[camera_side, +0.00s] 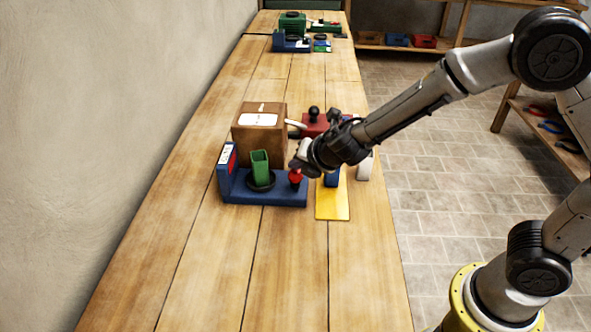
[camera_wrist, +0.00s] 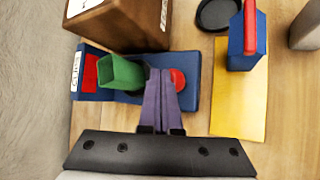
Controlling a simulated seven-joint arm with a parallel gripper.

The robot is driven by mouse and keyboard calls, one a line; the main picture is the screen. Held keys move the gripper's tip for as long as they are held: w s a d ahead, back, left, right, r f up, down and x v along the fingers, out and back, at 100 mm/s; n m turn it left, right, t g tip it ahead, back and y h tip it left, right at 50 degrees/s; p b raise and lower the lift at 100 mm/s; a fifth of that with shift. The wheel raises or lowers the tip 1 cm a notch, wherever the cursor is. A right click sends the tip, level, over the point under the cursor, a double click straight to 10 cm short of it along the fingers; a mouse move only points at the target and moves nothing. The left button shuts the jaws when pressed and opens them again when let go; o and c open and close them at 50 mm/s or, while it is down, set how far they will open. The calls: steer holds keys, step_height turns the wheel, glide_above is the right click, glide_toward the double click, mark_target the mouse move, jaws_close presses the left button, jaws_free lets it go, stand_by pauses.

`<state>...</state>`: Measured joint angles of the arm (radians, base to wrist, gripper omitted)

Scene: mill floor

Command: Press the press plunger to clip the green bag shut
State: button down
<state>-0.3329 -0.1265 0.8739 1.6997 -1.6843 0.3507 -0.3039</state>
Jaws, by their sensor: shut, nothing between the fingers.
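The green bag (camera_side: 260,167) stands upright in a dark ring on the blue press base (camera_side: 238,192). It also shows in the wrist view (camera_wrist: 120,75), just left of my fingers. The red press plunger (camera_side: 295,178) is at the right end of the base; in the wrist view its red top (camera_wrist: 179,80) shows beside my fingertips. My gripper (camera_side: 297,165) is shut and empty, with its fingertips at the top of the plunger. In the wrist view the fingers (camera_wrist: 168,75) partly cover the plunger. I cannot tell whether they touch it or how far down it is.
A brown box (camera_side: 262,150) stands behind the press. To the right lies a yellow mat (camera_side: 333,207) with a blue block with a red top (camera_wrist: 245,50) on it. A red device with a black knob (camera_side: 312,120) is farther back. The near tabletop (camera_side: 230,270) is clear.

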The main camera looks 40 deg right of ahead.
mark_target(298, 175)
steer(key=shift+f, duration=0.85)
stand_by(0.7)
steer(key=shift+r, duration=1.4)
steer(key=shift+r, duration=0.1)
steer(key=shift+r, duration=2.45)
steer(key=shift+d, duration=0.1)
